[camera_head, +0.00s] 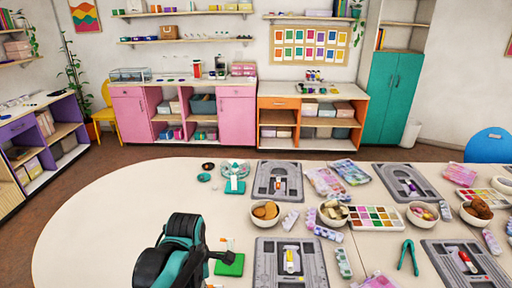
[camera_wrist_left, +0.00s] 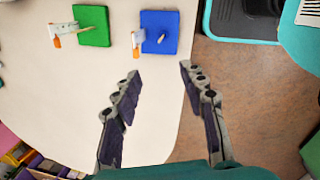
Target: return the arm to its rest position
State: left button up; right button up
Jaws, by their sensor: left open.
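My left arm (camera_head: 180,250) comes in at the bottom left of the head view, over the pale table. In the left wrist view my left gripper (camera_wrist_left: 160,72) is open, with nothing between its fingers. Its fingers are over the table edge, with floor below the right one. A green square board (camera_wrist_left: 93,26) and a blue square board (camera_wrist_left: 160,33) lie beyond the fingertips, apart from them. Each has a small white and orange piece beside it. The green board also shows in the head view (camera_head: 230,266), partly behind my arm. My right gripper is not in view.
Grey bead-board trays (camera_head: 278,181), bowls (camera_head: 265,210) and a paint palette (camera_head: 375,218) fill the table's middle and right. The table's left part (camera_head: 110,215) is clear. A teal-rimmed dark bin (camera_wrist_left: 245,38) stands past the edge in the wrist view.

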pick_arm(q)
jog(key=s+a+m+t, duration=0.1)
jog(key=s+m, duration=0.3)
jog(key=m, duration=0.6)
jog(key=s+a+r+m+t, duration=0.1)
jog(key=s+m+t, duration=0.3)
jog(key=m, duration=0.6)
jog(key=shift+a+m+t, duration=0.3)
jog(key=shift+a, duration=0.4)
